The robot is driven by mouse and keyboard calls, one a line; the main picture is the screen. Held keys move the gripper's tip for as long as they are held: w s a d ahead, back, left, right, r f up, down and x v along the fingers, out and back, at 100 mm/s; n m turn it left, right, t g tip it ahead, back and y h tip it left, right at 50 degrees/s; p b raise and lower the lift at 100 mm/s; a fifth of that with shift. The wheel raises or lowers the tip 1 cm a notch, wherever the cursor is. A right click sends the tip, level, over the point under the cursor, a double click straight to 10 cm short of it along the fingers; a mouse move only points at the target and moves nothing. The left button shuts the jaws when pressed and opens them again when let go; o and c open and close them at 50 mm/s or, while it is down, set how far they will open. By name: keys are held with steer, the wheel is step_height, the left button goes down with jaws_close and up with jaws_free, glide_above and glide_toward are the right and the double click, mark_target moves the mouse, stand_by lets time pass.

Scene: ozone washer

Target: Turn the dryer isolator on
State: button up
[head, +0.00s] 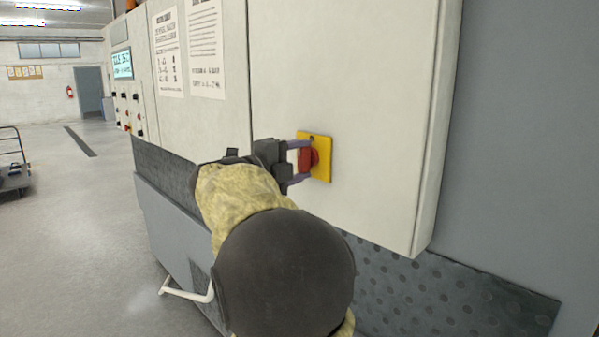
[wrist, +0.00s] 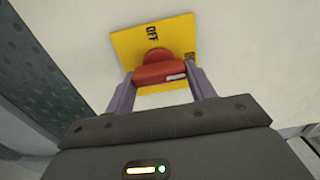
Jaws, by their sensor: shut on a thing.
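The dryer isolator is a red rotary handle (head: 309,159) on a yellow plate (head: 325,158), low on the front of a pale cabinet door. In the wrist view, my gripper (wrist: 162,84) has one purple finger at each end of the red handle (wrist: 155,73), shut on it. A white mark sits near the handle's right end. The yellow plate (wrist: 128,45) looks tilted there. It reads OFF above the handle, and a second label at the right is partly hidden behind the finger. In the head view, my gripper (head: 300,162) reaches the handle from the left.
The pale cabinet (head: 350,75) carries two printed notices (head: 207,48) to the left. Further left is a panel with a screen (head: 122,64) and several knobs. A white bent tube (head: 188,295) stands out near the floor. Open floor (head: 75,220) lies at left.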

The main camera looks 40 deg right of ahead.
steer(key=shift+f, duration=0.1)
stand_by(0.3)
steer(key=o, duration=1)
steer(key=a, duration=0.5)
steer(key=s+a+b, duration=0.1)
steer(key=a, duration=0.5)
steer(key=a+b, duration=0.1)
steer(key=a, duration=0.5)
steer(key=shift+s+a, duration=0.15)
steer(key=shift+a, duration=0.1)
